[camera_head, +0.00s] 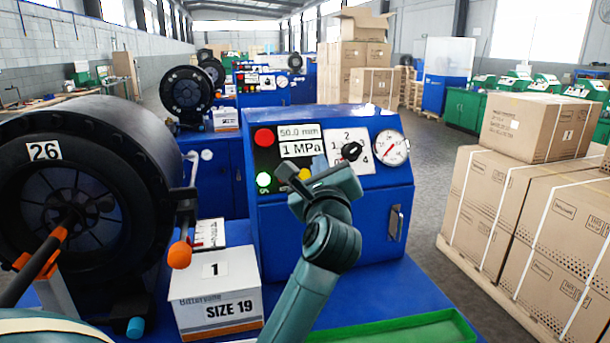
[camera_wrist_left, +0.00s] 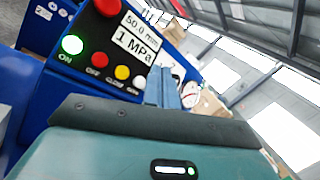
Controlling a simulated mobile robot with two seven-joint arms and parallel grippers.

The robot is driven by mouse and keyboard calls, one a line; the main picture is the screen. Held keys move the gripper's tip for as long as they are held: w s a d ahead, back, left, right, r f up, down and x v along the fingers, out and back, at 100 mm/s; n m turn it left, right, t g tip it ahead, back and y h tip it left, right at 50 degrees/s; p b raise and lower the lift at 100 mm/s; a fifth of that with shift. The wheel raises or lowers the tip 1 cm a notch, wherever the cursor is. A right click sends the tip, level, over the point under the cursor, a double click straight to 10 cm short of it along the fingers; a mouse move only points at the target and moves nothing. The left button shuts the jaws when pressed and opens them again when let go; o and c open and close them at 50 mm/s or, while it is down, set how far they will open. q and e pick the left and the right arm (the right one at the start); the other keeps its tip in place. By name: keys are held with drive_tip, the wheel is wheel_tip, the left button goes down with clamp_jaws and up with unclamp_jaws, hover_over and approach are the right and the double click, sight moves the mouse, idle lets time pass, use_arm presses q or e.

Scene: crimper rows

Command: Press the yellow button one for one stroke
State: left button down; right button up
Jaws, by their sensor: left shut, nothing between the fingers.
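The blue crimper panel (camera_head: 370,185) faces me. Its yellow button (camera_head: 305,173) is partly hidden by my left gripper in the head view. In the left wrist view the yellow button (camera_wrist_left: 122,72) shows whole, between a red button (camera_wrist_left: 99,60) and a white button (camera_wrist_left: 139,82). My left gripper (camera_head: 319,163) is shut and empty, with its blue-grey fingertips (camera_wrist_left: 162,73) pointing at the panel. In the wrist view they lie right of the yellow and white buttons. I cannot tell whether they touch the panel. The right gripper is not in view.
The panel also has a lit green button (camera_head: 263,179), a large red button (camera_head: 264,137), a display (camera_head: 299,140), a selector knob (camera_head: 351,151) and a gauge (camera_head: 391,147). A white box (camera_head: 215,295) and a green tray (camera_head: 415,335) are nearby. Stacked cartons (camera_head: 530,220) stand at right.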

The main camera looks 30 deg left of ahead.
sight(310, 175)
use_arm(q)
drive_tip(key=w+a+f+b, duration=0.4)
drive_tip(key=a, duration=0.1)
drive_tip(key=shift+f, duration=0.2)
drive_tip(key=shift+w+a+f, duration=0.25)
drive_tip(key=shift+w+a, duration=0.05)
drive_tip(key=shift+w, duration=0.05)
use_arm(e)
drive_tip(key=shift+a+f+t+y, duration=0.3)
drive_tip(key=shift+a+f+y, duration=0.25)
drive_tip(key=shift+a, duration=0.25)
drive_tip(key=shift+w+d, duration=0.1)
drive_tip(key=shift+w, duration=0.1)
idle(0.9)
use_arm(q)
drive_tip(key=shift+w+a+f+b, duration=0.25)
drive_tip(key=shift+b, duration=0.05)
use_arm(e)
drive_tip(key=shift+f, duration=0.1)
